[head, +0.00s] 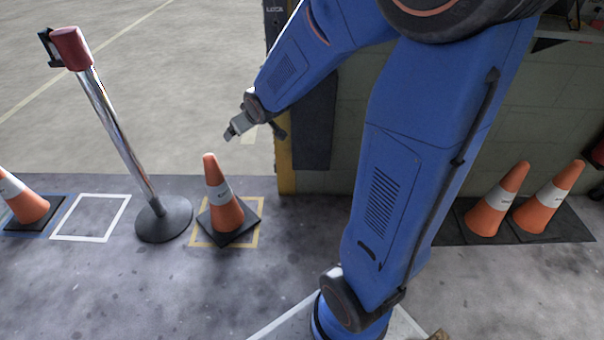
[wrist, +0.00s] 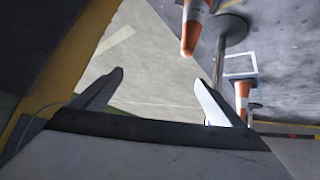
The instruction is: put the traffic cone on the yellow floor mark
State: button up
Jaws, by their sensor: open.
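An orange traffic cone (head: 222,205) with a pale band stands upright on the yellow floor mark (head: 256,243). Its dark square base is turned at an angle to the outline and covers much of the middle. My gripper (head: 229,134) is above the cone's tip and a little to its right, apart from it. In the wrist view a cone (wrist: 193,30) shows near the top edge, beyond the fingers, with its base out of frame. My gripper (wrist: 158,84) is open there, with nothing between its fingers.
A chrome barrier post (head: 126,140) with a round base stands left of the cone. Further left are a white floor mark (head: 62,237) and another cone (head: 27,203) on a blue mark. Two cones (head: 497,205) stand at right. A yellow-edged wall corner (head: 284,165) is close to my gripper.

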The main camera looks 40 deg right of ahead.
jog(key=s+r+g, duration=0.1)
jog(key=s+r, duration=0.1)
jog(key=s, duration=0.9)
jog(key=s+a+r+m+g, duration=0.1)
jog(key=s+r+g, duration=0.1)
jog(key=s, duration=0.9)
jog(key=s+a+r+m+g, duration=0.1)
jog(key=s+r, duration=0.2)
jog(key=s, duration=0.9)
jog(key=shift+a+r, duration=0.2)
jog(key=shift+r, duration=0.05)
